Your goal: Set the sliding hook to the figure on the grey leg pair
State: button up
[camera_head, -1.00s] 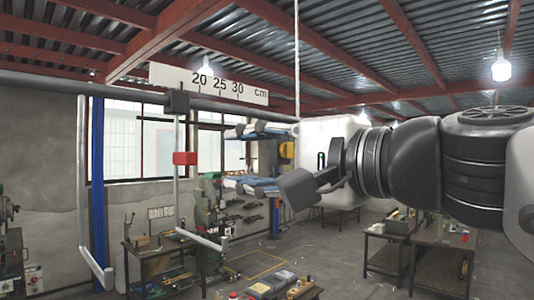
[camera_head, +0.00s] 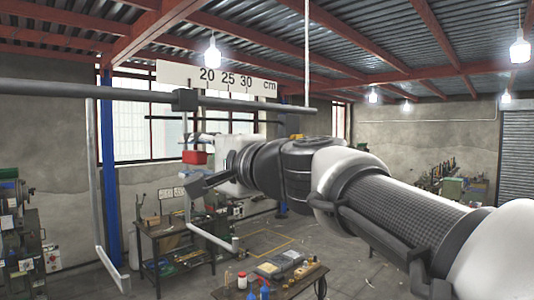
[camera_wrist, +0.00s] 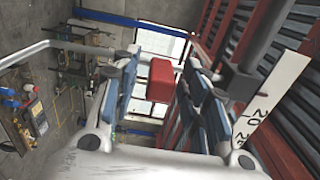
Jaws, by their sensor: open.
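The sliding hook is a grey rod hung from a dark slider block (camera_head: 185,99) on a grey rail, with a red block (camera_head: 195,157) on its upright and a foot turned out at the bottom (camera_head: 235,243). The slider stands just left of the figure 20 on the white scale (camera_head: 225,79). My gripper (camera_head: 203,166) is open beside the red block. In the wrist view the red block (camera_wrist: 161,79) shows between my two spread fingers (camera_wrist: 163,60), with gaps on both sides; contact is not visible. The grey leg pair and its figure are not identifiable.
Workbenches with tools (camera_head: 170,240) stand below and behind. A low table with bottles (camera_head: 285,270) is at the front. Open floor lies at the right.

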grip_shut()
dwell(0.6)
